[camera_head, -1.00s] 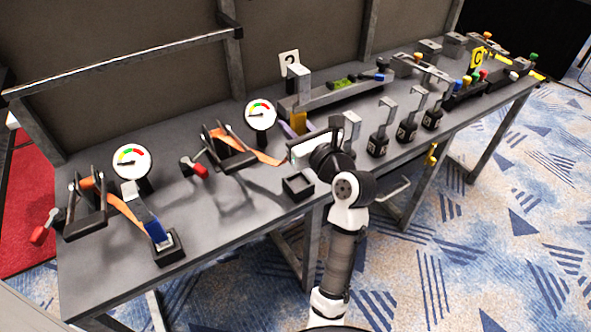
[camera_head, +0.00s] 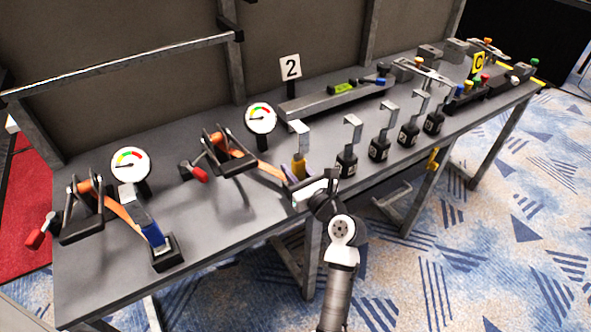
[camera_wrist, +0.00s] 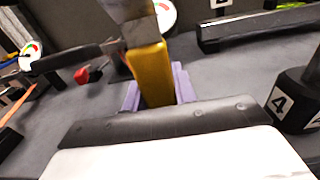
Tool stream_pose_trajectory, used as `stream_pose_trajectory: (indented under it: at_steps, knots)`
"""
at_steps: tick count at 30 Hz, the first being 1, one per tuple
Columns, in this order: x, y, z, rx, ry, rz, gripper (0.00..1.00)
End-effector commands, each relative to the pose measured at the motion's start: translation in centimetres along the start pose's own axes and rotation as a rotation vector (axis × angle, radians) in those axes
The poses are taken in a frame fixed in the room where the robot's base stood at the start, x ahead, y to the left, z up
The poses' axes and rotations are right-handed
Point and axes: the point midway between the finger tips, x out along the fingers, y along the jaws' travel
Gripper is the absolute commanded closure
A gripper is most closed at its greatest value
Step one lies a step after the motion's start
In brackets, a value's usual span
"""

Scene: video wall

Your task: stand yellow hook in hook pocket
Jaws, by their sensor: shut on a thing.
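The yellow hook (camera_head: 299,166) has a yellow lower body and a grey metal upper part with a bent top. It stands roughly upright in my gripper (camera_head: 292,179), at the front edge of the bench. In the wrist view the purple fingers of my gripper (camera_wrist: 157,96) are closed around the yellow body of the hook (camera_wrist: 149,66). The small black hook pocket is hidden behind my gripper and hand in the head view. The hook's lower end is hidden too, so I cannot tell whether it is in the pocket.
A blue hook (camera_head: 153,232) stands in a black pocket (camera_head: 168,258) at left. An orange strap (camera_head: 268,170) runs from a ratchet (camera_head: 228,150) towards my gripper. Several black numbered blocks with metal hooks, one marked 4 (camera_wrist: 293,103), stand to the right.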

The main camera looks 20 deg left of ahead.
Motion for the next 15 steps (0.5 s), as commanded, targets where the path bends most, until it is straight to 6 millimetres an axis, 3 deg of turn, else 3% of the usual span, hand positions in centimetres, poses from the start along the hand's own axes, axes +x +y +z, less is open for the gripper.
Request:
stream_pose_trajectory:
  at_steps: [5, 6, 10, 15]
  knots:
    - [-0.01, -0.03, -0.25, 0.000, 0.000, -0.001, 0.93]
    - [-0.01, -0.04, -0.22, 0.000, 0.000, -0.001, 0.68]
    - [-0.01, -0.03, -0.21, 0.000, 0.000, -0.001, 0.51]
    - [-0.01, -0.03, -0.20, 0.000, 0.000, 0.000, 0.51]
